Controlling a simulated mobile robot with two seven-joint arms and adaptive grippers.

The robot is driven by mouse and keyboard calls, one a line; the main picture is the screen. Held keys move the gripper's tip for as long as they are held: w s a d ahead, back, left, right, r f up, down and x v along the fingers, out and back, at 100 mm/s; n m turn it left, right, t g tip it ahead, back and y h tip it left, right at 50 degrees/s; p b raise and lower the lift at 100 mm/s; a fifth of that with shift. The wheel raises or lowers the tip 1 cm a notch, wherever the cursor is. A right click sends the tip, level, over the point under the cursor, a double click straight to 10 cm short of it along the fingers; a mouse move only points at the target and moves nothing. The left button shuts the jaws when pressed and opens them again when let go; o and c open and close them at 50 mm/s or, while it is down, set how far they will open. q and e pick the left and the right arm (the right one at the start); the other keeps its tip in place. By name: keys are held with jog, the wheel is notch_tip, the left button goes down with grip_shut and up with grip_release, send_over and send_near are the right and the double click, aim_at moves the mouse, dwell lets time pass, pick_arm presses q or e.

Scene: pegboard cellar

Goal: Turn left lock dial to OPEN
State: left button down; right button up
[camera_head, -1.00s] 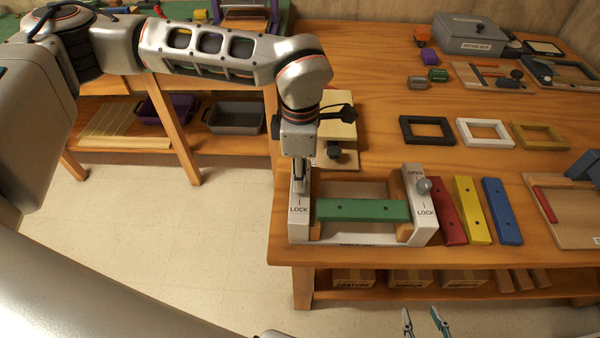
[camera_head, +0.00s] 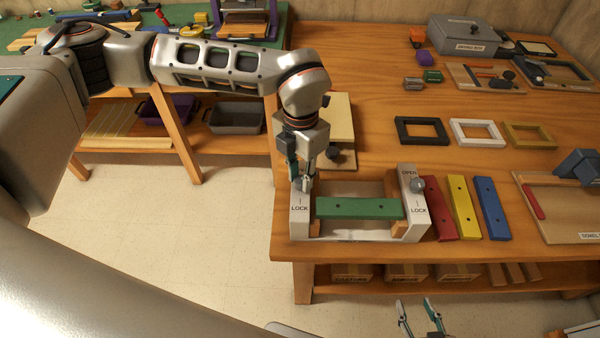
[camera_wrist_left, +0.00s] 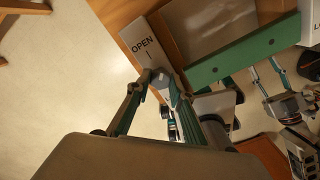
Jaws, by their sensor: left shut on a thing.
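A white frame with a green bar (camera_head: 360,208) across it stands at the table's front edge. Its left lock plate (camera_head: 300,222) reads LOCK at the near end; the wrist view shows OPEN on a plate (camera_wrist_left: 143,47) of it. My left gripper (camera_head: 302,184) points down on this plate, shut on the left lock dial, a grey piece (camera_wrist_left: 162,86) between the fingers in the wrist view. The fingers mostly hide the dial, so I cannot tell its setting. The right lock dial (camera_head: 418,185) is a grey knob between OPEN and LOCK. My right gripper (camera_head: 414,302) is open and empty, low in front of the table.
Red (camera_head: 437,208), yellow (camera_head: 463,207) and blue (camera_head: 490,208) bars lie right of the frame. Black (camera_head: 421,143), white (camera_head: 478,120) and tan (camera_head: 529,147) rectangular frames lie behind. A pale block (camera_head: 340,120) stands behind the left gripper. The floor left of the table is clear.

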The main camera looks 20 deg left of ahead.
aim_at(301, 179)
pick_arm(q)
jog(key=n, duration=0.3)
jog(key=shift+r+n+p, duration=0.1)
jog(key=shift+n+p, duration=0.2)
jog(key=shift+n, duration=2.3)
jog(key=c, duration=1.8)
grip_release()
notch_tip(301, 179, up, 12)
jog(key=shift+f, duration=0.1)
